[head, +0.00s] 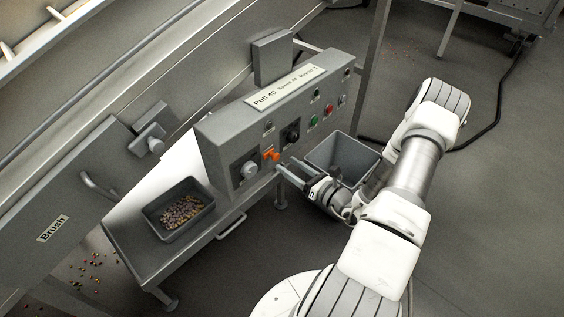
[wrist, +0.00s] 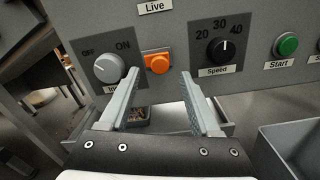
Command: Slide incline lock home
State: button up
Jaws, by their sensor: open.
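An orange block (head: 270,155) sits on the front of the grey control panel (head: 225,143). It is probably the incline lock, but no readable label confirms this. In the wrist view the orange block (wrist: 157,62) lies between an OFF/ON knob (wrist: 108,68) and a black speed dial (wrist: 221,49). My gripper (head: 284,170) is open in front of the panel. In the wrist view my gripper (wrist: 160,76) has one finger on each side of the orange block, with nothing held. I cannot tell whether the fingertips reach past its front face.
A green start button (wrist: 287,45) is right of the dial. A grey bin (head: 343,155) stands under the panel's right part, near my arm. A dark tray of candies (head: 179,209) sits on the left shelf. Open floor lies at the right.

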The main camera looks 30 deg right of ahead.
aim_at(278, 158)
jog(key=shift+x, duration=1.8)
grip_shut()
